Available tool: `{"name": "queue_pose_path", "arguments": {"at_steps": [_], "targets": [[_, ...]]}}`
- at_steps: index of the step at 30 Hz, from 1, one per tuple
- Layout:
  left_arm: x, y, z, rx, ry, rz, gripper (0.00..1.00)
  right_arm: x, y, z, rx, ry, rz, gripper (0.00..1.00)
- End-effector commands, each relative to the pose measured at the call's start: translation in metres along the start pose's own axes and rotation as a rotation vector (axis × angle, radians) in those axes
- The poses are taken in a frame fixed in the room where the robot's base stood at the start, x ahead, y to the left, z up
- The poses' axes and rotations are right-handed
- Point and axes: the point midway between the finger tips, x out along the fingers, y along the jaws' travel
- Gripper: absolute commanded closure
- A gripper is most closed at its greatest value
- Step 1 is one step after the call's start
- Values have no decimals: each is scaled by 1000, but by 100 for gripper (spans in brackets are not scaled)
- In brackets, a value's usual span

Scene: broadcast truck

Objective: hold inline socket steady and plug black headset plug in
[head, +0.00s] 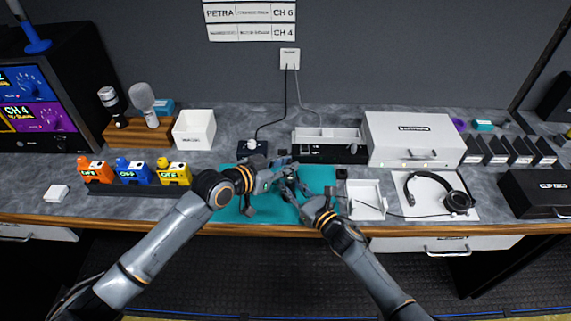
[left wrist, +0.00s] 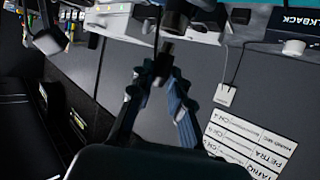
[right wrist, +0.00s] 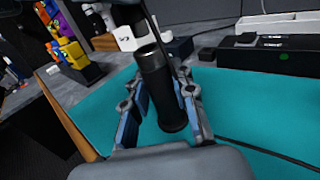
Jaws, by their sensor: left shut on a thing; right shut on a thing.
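My left gripper (head: 276,178) and right gripper (head: 292,188) are close together over the teal mat (head: 232,208). In the left wrist view my left gripper (left wrist: 160,78) is shut on a small dark piece, seemingly the inline socket (left wrist: 163,58). In the right wrist view my right gripper (right wrist: 163,95) is shut on a black cylinder, seemingly the headset plug (right wrist: 153,75), held over the mat. A thin dark cable lies across the mat there. The headset (head: 455,200) lies on a white sheet at right.
A white tray (head: 366,213) sits right of the mat. Orange, blue and yellow blocks (head: 135,175) stand at left. Cables hang from the wall plate (head: 290,58).

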Motion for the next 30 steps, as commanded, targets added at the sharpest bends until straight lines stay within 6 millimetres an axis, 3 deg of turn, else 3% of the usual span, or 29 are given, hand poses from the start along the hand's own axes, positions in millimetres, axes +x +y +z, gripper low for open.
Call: {"name": "queue_pose_path", "arguments": {"at_steps": [30], "targets": [[8, 0, 18, 0, 0, 0, 100, 0, 0, 0, 0, 0, 0, 100]]}}
